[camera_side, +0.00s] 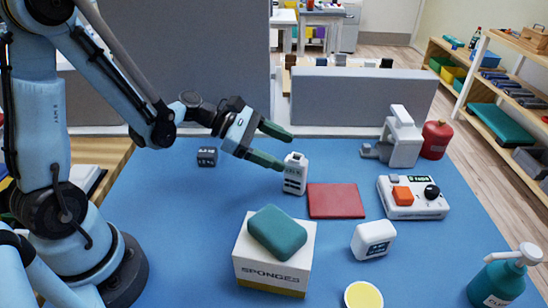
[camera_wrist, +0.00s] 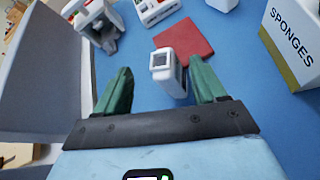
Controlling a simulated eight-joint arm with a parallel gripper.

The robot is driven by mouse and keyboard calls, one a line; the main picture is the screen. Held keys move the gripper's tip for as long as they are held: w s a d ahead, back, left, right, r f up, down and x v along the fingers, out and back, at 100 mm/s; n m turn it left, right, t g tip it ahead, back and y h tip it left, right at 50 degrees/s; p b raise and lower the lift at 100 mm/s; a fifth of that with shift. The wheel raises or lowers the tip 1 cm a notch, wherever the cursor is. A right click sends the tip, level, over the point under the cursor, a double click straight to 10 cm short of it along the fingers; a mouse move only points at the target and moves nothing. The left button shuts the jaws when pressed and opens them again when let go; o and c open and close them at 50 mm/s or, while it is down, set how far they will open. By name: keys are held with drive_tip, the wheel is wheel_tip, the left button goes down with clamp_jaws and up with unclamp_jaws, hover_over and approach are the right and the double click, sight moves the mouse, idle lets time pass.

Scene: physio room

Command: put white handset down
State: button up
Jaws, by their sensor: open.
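The white handset (camera_side: 295,173) stands upright on the blue table, just left of a flat red pad (camera_side: 336,201). My gripper (camera_side: 285,150) is open, with its green fingers at the upper left of the handset. In the wrist view, the handset (camera_wrist: 168,72) shows between the two spread fingers of my gripper (camera_wrist: 160,70), nearer the right one, with the red pad (camera_wrist: 187,37) beyond it. The handset's lower end is partly hidden there. I cannot tell whether a finger touches it.
A white sponges box (camera_side: 272,262) bears a green sponge (camera_side: 277,232). A white device (camera_side: 373,240), a control box (camera_side: 412,198), a white stand-like device (camera_side: 400,140) and a red container (camera_side: 436,139) are at the right. A small grey block (camera_side: 207,156) lies left; open table surrounds it.

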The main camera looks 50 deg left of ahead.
sight(300, 161)
drive_tip(key=x, duration=0.5)
drive_tip(key=shift+s+d, duration=0.1)
drive_tip(key=shift+s, duration=0.15)
clamp_jaws()
drive_tip(key=shift+r, duration=0.1)
